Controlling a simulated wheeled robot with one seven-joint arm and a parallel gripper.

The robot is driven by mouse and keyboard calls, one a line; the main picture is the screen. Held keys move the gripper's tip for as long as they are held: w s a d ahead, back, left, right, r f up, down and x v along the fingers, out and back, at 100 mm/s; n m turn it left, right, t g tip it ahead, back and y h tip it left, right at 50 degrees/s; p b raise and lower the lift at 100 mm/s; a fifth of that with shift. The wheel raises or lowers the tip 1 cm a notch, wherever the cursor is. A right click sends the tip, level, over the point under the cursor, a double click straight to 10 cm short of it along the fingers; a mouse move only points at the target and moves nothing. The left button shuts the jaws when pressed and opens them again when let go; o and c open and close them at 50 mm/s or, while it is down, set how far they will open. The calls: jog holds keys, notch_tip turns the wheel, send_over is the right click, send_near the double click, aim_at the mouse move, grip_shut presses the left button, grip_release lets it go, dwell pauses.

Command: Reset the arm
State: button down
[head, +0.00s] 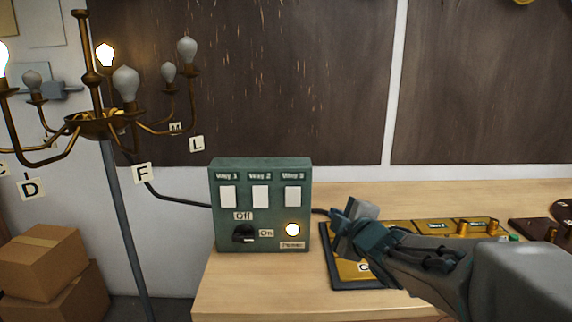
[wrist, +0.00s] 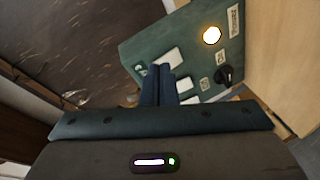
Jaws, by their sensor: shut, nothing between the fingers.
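My arm reaches in from the right in the head view. My gripper (head: 338,222) is just right of the green switch box (head: 262,205) and above the dark-framed board (head: 340,284). In the wrist view my gripper (wrist: 165,72) has its fingers together, with nothing between them, and they overlap the view of the box (wrist: 140,48). A gap between fingers and box cannot be judged there. The box has three white switches labelled Way 1 to Way 3, a black Off/On knob (head: 244,233) and a lit power lamp (head: 292,230).
A brass chandelier (head: 95,122) with several bulbs hangs at the left, some lit. Letter tags hang around it. Brass terminals (head: 478,226) stand on the board, partly behind my arm. Cardboard boxes (head: 40,262) are stacked at lower left. The wooden table (head: 250,285) is clear in front of the switch box.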

jog(key=s+d+f+m+g+h+p, duration=0.1)
jog(key=s+m+g, duration=0.5)
jog(key=s, duration=0.6)
jog(key=s+d+f+m+g+h+p, duration=0.2)
jog(key=s+f+m+g, duration=0.4)
jog(key=s+m, duration=0.4)
jog(key=s+h+p, duration=0.1)
jog(key=s+p, duration=0.1)
jog(key=shift+s+d+f+m+p, duration=0.2)
jog(key=shift+d+m+p, duration=0.1)
jog(key=shift+p, duration=0.05)
